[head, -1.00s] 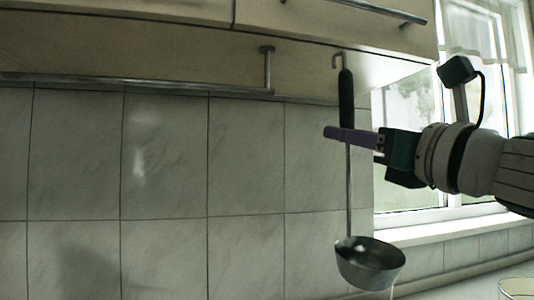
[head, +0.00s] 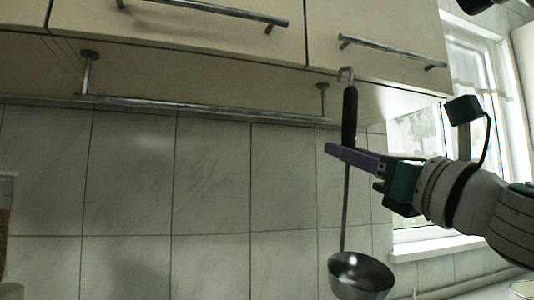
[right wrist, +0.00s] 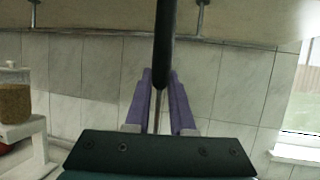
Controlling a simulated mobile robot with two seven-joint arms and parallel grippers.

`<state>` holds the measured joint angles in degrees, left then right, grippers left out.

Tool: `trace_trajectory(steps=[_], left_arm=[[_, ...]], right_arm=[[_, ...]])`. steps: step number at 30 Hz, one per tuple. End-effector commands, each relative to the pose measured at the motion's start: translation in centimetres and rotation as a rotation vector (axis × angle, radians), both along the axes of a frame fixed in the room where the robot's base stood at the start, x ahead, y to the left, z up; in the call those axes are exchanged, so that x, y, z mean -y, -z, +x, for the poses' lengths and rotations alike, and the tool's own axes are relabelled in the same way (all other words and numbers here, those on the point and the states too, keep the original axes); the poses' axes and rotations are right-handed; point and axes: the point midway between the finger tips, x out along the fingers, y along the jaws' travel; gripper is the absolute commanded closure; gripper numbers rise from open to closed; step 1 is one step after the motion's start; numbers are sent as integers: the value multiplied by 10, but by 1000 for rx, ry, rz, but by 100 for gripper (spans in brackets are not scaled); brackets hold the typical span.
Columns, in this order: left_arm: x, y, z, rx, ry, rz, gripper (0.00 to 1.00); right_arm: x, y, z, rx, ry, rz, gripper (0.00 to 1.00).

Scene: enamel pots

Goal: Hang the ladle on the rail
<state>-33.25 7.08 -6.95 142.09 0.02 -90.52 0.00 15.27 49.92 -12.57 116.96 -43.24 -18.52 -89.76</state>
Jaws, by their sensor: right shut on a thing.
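The ladle (head: 349,118) hangs upright in the head view, with a hook at its top, a black grip, a thin metal shaft and a metal bowl (head: 360,274) at the bottom. My right gripper (head: 337,152) is shut on the shaft just below the black grip. The right wrist view shows the black grip (right wrist: 165,40) rising between the purple fingers (right wrist: 159,85). The metal rail (head: 210,110) runs under the cupboards on two posts. The ladle's hook is to the right of the rail's right end, apart from it in the picture. My left gripper is not in view.
Cupboards with bar handles (head: 215,10) are above the rail. The tiled wall (head: 210,185) is behind. A window (head: 420,140) is at the right. In the right wrist view, a jar (right wrist: 14,98) stands on a white shelf (right wrist: 22,130) at the left.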

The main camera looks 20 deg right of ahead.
Motion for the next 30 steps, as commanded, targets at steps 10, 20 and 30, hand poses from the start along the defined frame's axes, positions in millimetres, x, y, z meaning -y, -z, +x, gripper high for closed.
trace_trajectory(steps=[10,20,30], left_arm=[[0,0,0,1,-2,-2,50],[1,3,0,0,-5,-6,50],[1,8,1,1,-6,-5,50]], right_arm=[[1,-1,20,2,1,2,100],[2,0,42,2,2,1,100],[2,0,64,2,1,2,100]])
